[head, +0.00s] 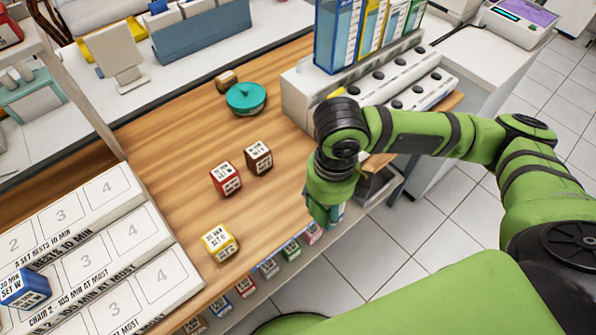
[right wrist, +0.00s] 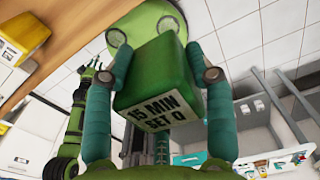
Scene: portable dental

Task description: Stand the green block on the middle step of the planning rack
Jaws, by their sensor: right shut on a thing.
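My right gripper (right wrist: 160,85) is shut on the green block (right wrist: 155,78), whose white label reads "15 MIN SET Q". In the head view the right gripper (head: 326,212) hangs at the right edge of the wooden counter, and its arm hides the block. The white stepped planning rack (head: 148,318) is at the lower left, well left of the gripper. A blue block (head: 25,288) stands on its middle step (head: 112,243), where spaces 3 and 4 show empty. A green arm in the right wrist view appears to be my left; its gripper (right wrist: 97,70) is small and unclear.
Red (head: 226,178), brown (head: 258,158) and yellow (head: 220,243) blocks stand on the counter between rack and gripper. A teal round object (head: 246,97) and a small wooden block (head: 226,80) lie farther back. A white unit (head: 300,95) stands behind my right arm. Several blocks sit below the front edge.

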